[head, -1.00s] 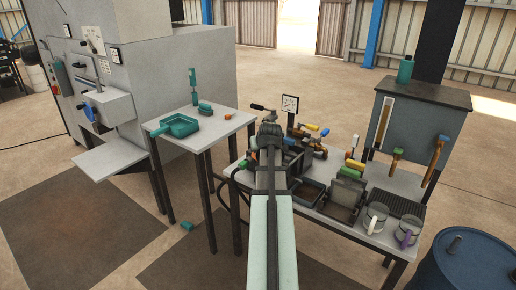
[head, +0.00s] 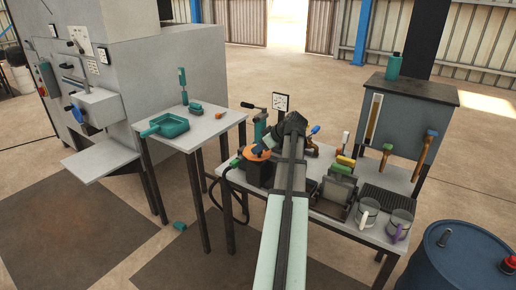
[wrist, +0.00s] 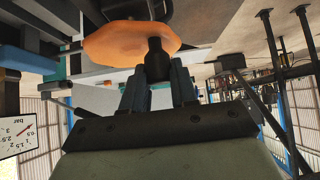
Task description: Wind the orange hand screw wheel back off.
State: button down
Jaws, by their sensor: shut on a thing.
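The orange hand screw wheel (head: 259,153) lies on top of a dark block-like press (head: 258,172) at the left end of the bench. In the wrist view the wheel (wrist: 110,43) is a faceted orange disc with a dark upright knob (wrist: 155,62) near its rim. My gripper (wrist: 158,76) is shut on this knob, one finger on each side. In the head view my gripper (head: 262,146) reaches the wheel from the upper right, and my arm hides part of the bench behind it. The screw under the wheel is hidden.
A pressure gauge card (head: 281,102) stands behind the press, and shows close in the wrist view (wrist: 17,120). Mugs (head: 367,213) and a green-topped fixture (head: 339,180) stand right of my arm. A side table (head: 215,125) with a teal tray (head: 165,126) is at left.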

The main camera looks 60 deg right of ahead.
jog(key=shift+d+n, duration=0.25)
jog(key=shift+n, duration=0.05)
jog(key=c, duration=0.9)
grip_release()
jog(key=shift+a, duration=0.1)
jog(key=v, duration=1.3)
jog(key=shift+s+d+r, duration=0.25)
